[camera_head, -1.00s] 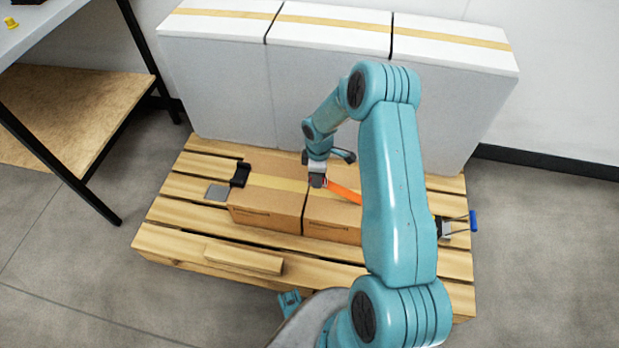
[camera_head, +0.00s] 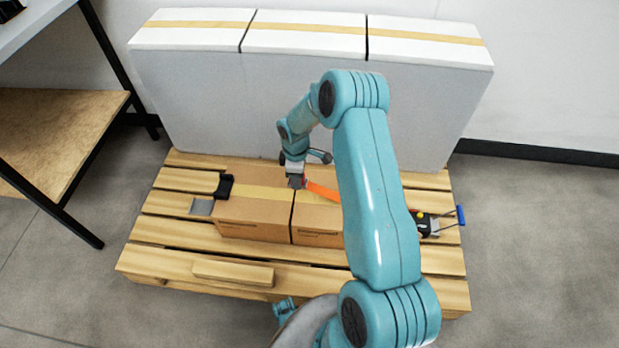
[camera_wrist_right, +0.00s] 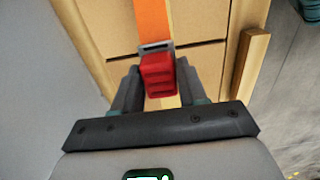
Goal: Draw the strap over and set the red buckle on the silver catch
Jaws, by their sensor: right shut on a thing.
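My right gripper (camera_head: 296,182) is shut on the red buckle (camera_wrist_right: 158,75), just above the seam between two cardboard boxes. The orange strap (camera_head: 322,190) runs from it to the right, over the right box, and passes behind my arm; it also shows in the wrist view (camera_wrist_right: 153,20). The silver catch (camera_head: 201,207) is a flat grey plate on the pallet, left of the left box (camera_head: 252,211) and apart from the buckle. My left gripper is not in view.
A black corner piece (camera_head: 224,186) sits on the left box's top left edge. A ratchet with a blue handle (camera_head: 460,215) is at the pallet's right. Tall white-topped boxes (camera_head: 300,95) stand behind the pallet (camera_head: 150,262). A shelf table (camera_head: 50,130) is at left.

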